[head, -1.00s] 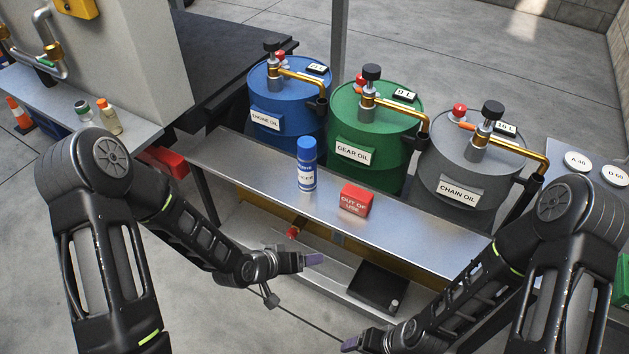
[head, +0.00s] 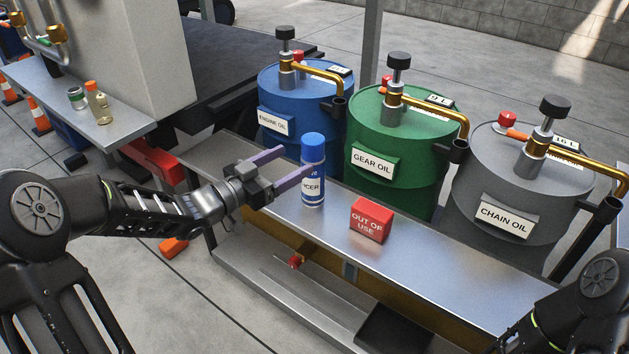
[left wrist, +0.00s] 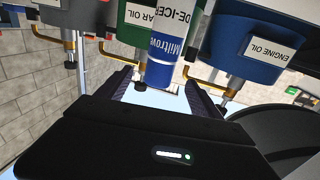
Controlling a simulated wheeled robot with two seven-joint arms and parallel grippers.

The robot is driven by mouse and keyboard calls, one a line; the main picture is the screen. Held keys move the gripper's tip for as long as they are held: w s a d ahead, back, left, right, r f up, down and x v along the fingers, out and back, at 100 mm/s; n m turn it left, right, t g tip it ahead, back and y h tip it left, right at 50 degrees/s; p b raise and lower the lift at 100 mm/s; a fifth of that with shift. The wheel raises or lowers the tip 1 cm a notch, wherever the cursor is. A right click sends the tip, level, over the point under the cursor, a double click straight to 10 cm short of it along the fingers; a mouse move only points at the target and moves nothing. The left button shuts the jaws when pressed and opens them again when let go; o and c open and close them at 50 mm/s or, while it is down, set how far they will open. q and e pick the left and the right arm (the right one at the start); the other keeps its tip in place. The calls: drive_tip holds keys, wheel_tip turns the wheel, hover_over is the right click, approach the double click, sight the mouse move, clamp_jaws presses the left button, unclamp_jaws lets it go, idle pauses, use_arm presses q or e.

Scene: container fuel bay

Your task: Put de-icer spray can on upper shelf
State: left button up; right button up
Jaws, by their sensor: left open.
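The de-icer spray can (head: 313,185), blue-capped with a blue and white body, stands upright on the upper metal shelf (head: 420,255) in front of the drums. My left gripper (head: 296,161) is open just left of the can, its two purple fingers pointing at it. In the left wrist view the can (left wrist: 165,50) appears between the dark fingers, ahead of the palm; I cannot tell whether a finger touches it. My right arm shows at the lower right of the head view, but its gripper is out of view.
A red "out of use" block (head: 370,220) sits right of the can. Blue (head: 300,105), green (head: 400,180) and grey (head: 500,240) oil drums stand behind. A lower shelf (head: 270,300) holds a dark tray (head: 395,330). Bottles stand on a side ledge (head: 115,130) at left.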

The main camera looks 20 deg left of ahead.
sight(304, 155)
use_arm(q)
drive_tip(key=shift+b+x, duration=0.45)
drive_tip(key=shift+x, duration=0.65)
drive_tip(key=shift+w+d, duration=0.1)
drive_tip(key=shift+w, duration=0.05)
drive_tip(key=shift+f, duration=0.1)
drive_tip(key=b+x, duration=0.2)
drive_tip(key=x, duration=0.2)
drive_tip(key=shift+w+d, duration=0.2)
drive_tip(key=shift+w, duration=0.15)
drive_tip(key=shift+w+d, duration=0.1)
drive_tip(key=shift+w, duration=0.05)
clamp_jaws()
